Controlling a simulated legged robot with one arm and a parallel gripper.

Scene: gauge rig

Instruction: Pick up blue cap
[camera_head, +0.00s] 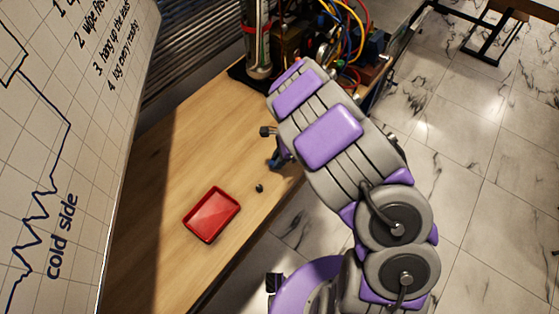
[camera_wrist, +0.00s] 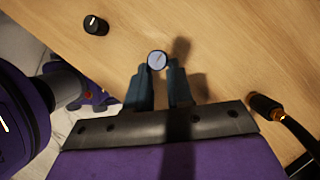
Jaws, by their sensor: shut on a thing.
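My gripper (camera_wrist: 157,70) is shut on a small round cap in the wrist view. The blue cap (camera_wrist: 158,60) shows a pale blue-grey face with a dark rim and a thin line across it. It sits between the tips of the two dark teal fingers. Whether it touches the table cannot be told. In the head view my gripper (camera_head: 275,160) is over the table's right edge, partly hidden by my arm, and the cap cannot be made out there.
A black knob (camera_wrist: 95,25) lies on the wooden table (camera_head: 165,180); it also shows in the head view (camera_head: 259,188). A red tray (camera_head: 211,214) lies nearer the front. Wired equipment (camera_head: 300,40) stands at the back. A dark gold-tipped connector (camera_wrist: 265,106) is right of the fingers.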

